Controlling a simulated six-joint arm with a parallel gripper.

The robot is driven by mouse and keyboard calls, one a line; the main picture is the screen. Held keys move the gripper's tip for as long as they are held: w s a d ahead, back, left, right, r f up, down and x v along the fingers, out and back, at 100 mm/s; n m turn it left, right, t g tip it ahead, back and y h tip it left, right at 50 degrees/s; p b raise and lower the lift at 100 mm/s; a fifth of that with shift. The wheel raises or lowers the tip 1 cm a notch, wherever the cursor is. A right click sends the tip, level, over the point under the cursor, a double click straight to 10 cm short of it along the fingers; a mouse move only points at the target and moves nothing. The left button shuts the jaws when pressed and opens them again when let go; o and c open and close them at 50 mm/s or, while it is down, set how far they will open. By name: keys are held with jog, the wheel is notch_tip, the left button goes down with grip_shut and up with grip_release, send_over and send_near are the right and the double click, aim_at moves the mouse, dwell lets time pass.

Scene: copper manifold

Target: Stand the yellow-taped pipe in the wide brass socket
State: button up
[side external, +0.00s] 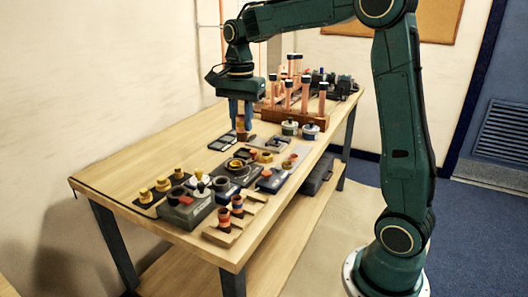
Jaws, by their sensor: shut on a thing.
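My gripper (241,113) points straight down over the middle of the table, its blue fingers close together. It is shut on a small copper-brown piece (241,134), which shows at the fingertips. Most of this piece is hidden by the fingers, and I cannot make out yellow tape on it. A wide brass ring-shaped socket (235,164) sits on a dark block in front of the gripper, nearer the camera and apart from it. Smaller brass rings (265,157) lie to its right. I cannot tell for sure which ring is the wide socket.
Upright copper pipes with black tops stand in a wooden rack (306,121) at the back right. Two round tins (310,131) stand before it. Yellow fittings (162,185), a grey box (187,211) and a wooden holder (230,233) fill the front. The table's left side is bare.

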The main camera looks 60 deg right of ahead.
jog(key=w+d+f, duration=0.8)
jog(key=w+d, duration=0.1)
jog(key=shift+d+f, duration=0.15)
jog(key=shift+d, duration=0.1)
jog(key=shift+f, duration=0.1)
jog(key=shift+f, duration=2.5)
jog(key=shift+f, duration=0.1)
jog(key=shift+f, duration=1.05)
jog(key=shift+f, duration=0.6)
jog(key=o, duration=0.7)
